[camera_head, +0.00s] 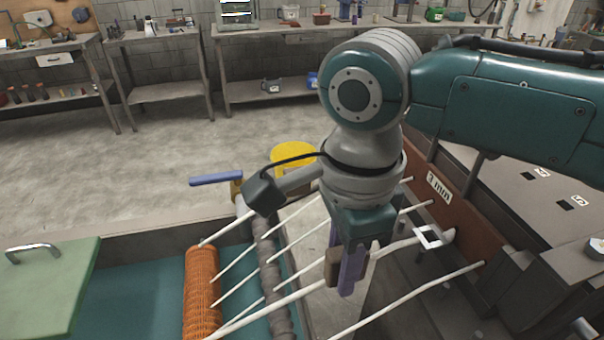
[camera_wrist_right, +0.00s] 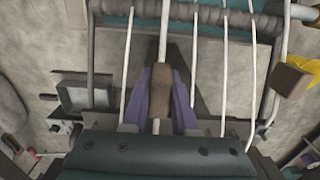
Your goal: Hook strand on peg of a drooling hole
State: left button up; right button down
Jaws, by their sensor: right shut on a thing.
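My right gripper (camera_head: 347,285) points down over the strands, with purple fingers and a brown block at their tips. In the right wrist view the gripper (camera_wrist_right: 160,85) is shut on a thick white strand (camera_wrist_right: 165,35), which passes between its fingers. In the head view that strand (camera_head: 285,300) runs from the lower left through the gripper towards a brown board (camera_head: 462,212) marked "3 mm". A white square frame (camera_head: 429,237) sits at the board by the strand's end. I cannot make out which hole is drooling. My left gripper is not in view.
Several other white strands (camera_head: 410,297) stretch from the board over a grey roller (camera_head: 270,275) to an orange ribbed roller (camera_head: 202,290). A green cover (camera_head: 48,285) with a handle is at left. Workbenches line the wall.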

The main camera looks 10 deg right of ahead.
jog(key=shift+f+b, duration=0.55)
jog(key=shift+f, duration=0.1)
jog(key=shift+a+r+p, duration=0.1)
jog(key=shift+r+p, duration=0.05)
jog(key=shift+p, duration=0.35)
jog(key=shift+p, duration=0.5)
jog(key=shift+f, duration=0.35)
dwell(0.8)
jog(key=shift+f+b, duration=0.35)
jog(key=shift+f, duration=0.2)
dwell(0.3)
jog(key=shift+f+b, duration=0.4)
jog(key=shift+f, duration=0.4)
dwell(0.5)
jog(key=c, duration=0.6)
grip_release()
